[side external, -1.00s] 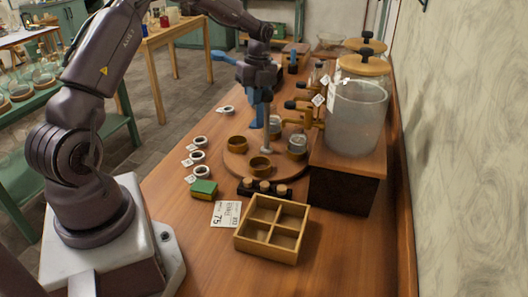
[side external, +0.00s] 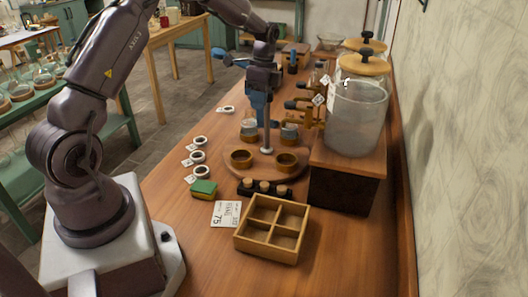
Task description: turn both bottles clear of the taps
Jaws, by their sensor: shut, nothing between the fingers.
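A round wooden turntable (side external: 263,174) with a pale central post (side external: 267,138) stands on the bench. Two glass bottles sit in its far-side holders: the left bottle (side external: 250,128) is left of the post, apart from the taps, and the right bottle (side external: 289,133) is close to the brass taps (side external: 306,112). I cannot tell whether the right bottle is fully out from under a spout. Two empty cup holders, left (side external: 241,158) and right (side external: 287,162), face the near side. My gripper (side external: 258,116) is shut and empty, pointing down behind the post by the left bottle. Contact is unclear.
A row of corked vials (side external: 265,188), a divided tray (side external: 272,228), a price card (side external: 226,214) and a green sponge (side external: 204,188) lie nearer. White rings line the left.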

